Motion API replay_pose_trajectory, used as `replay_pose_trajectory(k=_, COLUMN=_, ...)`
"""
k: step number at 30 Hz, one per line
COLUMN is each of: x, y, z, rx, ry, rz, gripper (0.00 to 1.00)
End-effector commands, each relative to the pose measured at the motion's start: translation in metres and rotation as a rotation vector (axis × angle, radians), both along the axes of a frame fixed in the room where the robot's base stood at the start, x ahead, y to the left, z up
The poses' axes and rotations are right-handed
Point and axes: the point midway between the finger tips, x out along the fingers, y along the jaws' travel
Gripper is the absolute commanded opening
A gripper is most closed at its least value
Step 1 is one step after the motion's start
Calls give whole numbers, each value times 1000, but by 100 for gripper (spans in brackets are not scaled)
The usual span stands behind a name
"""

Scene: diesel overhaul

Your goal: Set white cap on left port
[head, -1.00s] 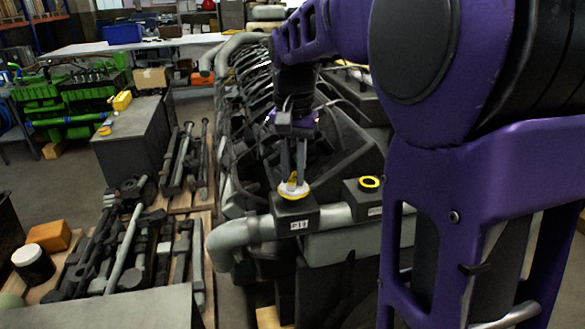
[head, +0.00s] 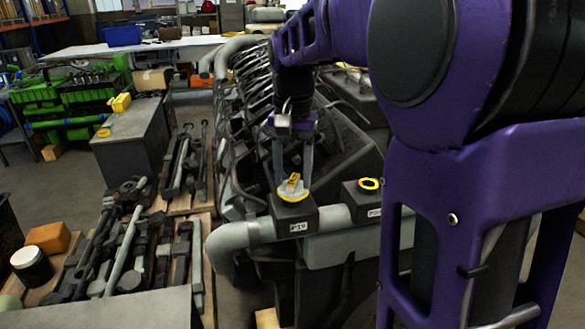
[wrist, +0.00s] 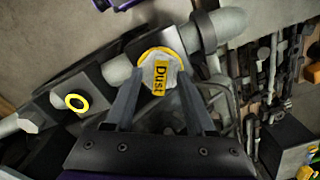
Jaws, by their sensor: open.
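The white cap (head: 292,186) has a yellow tab and sits on the left port block (head: 293,213), inside the yellow ring on its top. In the wrist view the cap (wrist: 159,74) shows the word "Dust" on its yellow tab. My gripper (head: 293,184) is open, with one finger on each side of the cap and visible gaps to it. The gripper (wrist: 159,95) also shows in the wrist view, its fingers apart around the cap.
A grey pipe (head: 262,231) runs through the port blocks. The dark engine (head: 345,150) lies behind them. Pallets with dark metal parts (head: 128,240) stand on the floor to the left, beside a grey cabinet (head: 130,140).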

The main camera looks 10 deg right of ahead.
Motion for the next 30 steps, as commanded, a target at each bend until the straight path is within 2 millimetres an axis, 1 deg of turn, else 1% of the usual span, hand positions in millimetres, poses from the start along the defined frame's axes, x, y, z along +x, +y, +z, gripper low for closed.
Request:
replay_pose_trajectory(k=2, x=0, y=0, z=3, rx=0, ry=-1, rz=0, gripper=55)
replay_pose_trajectory(k=5, x=1, y=0, z=14, rx=0, ry=-4, rz=0, gripper=55)
replay_pose_trajectory(k=8, x=1, y=0, z=32, rx=0, ry=-4, rz=0, gripper=55)
replay_pose_trajectory(k=18, x=1, y=0, z=117, rx=0, ry=-4, rz=0, gripper=55)
replay_pose_trajectory(k=21, x=1, y=0, z=138, rx=0, ry=-4, rz=0, gripper=55)
replay_pose_trajectory(k=25, x=1, y=0, z=159, rx=0, ry=-2, rz=0, gripper=55)
replay_pose_trajectory(k=30, x=0, y=0, z=172, rx=0, ry=0, rz=0, gripper=55)
